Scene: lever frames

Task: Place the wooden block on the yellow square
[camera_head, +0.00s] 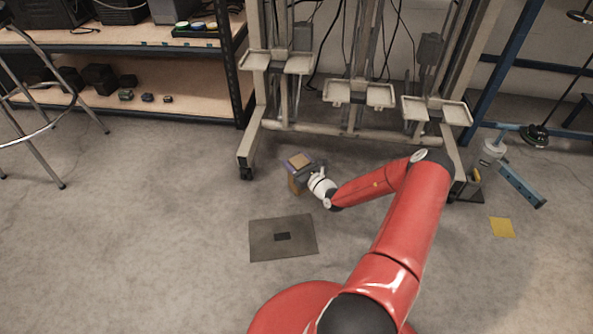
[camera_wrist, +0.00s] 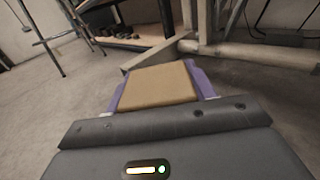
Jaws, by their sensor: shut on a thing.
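The wooden block (camera_head: 299,161) is a tan block held at the end of my arm, left of centre in the head view. In the wrist view the block (camera_wrist: 158,86) sits between the purple fingers of my gripper (camera_wrist: 160,92). My gripper (camera_head: 303,170) is shut on it and holds it in front of the grey frame. How high it is above the floor is hard to tell. The yellow square (camera_head: 502,227) lies flat on the floor at the right, well away from the block, with nothing on it.
A dark grey mat (camera_head: 265,248) with a small black rectangle lies on the floor below the block. The wheeled grey frame (camera_head: 350,129) stands close behind my gripper. Shelves (camera_head: 190,90) and a stool (camera_head: 52,128) are at the left.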

